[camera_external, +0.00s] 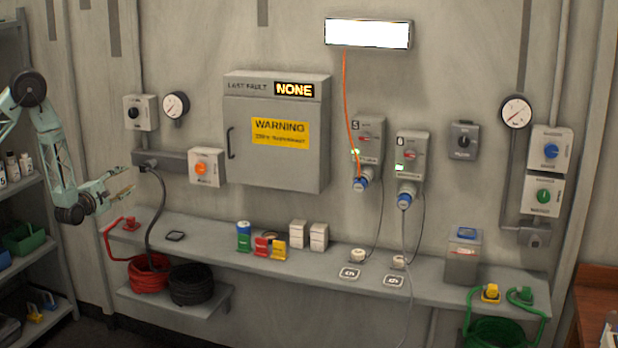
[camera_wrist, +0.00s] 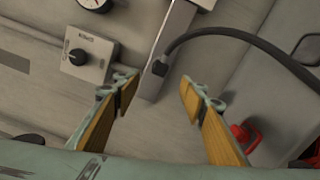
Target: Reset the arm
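My gripper (camera_external: 122,184) is at the left of the external view, in front of the wall and above the left end of the shelf. In the wrist view my gripper (camera_wrist: 157,92) shows two wooden-faced fingers spread wide apart with nothing between them. Behind the gap are the bare wall and a grey conduit box (camera_wrist: 157,75) with a black cable (camera_wrist: 240,38) plugged in. The gripper appears apart from everything around it. My arm reaches in from the left edge, bent at the elbow.
A wall shelf (camera_external: 215,250) runs below, with a red plug (camera_external: 130,224), a coiled red hose (camera_external: 148,275) and small containers. A grey knob box (camera_external: 140,113) and gauge (camera_external: 175,105) are on the wall. A storage rack (camera_external: 40,250) stands at left.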

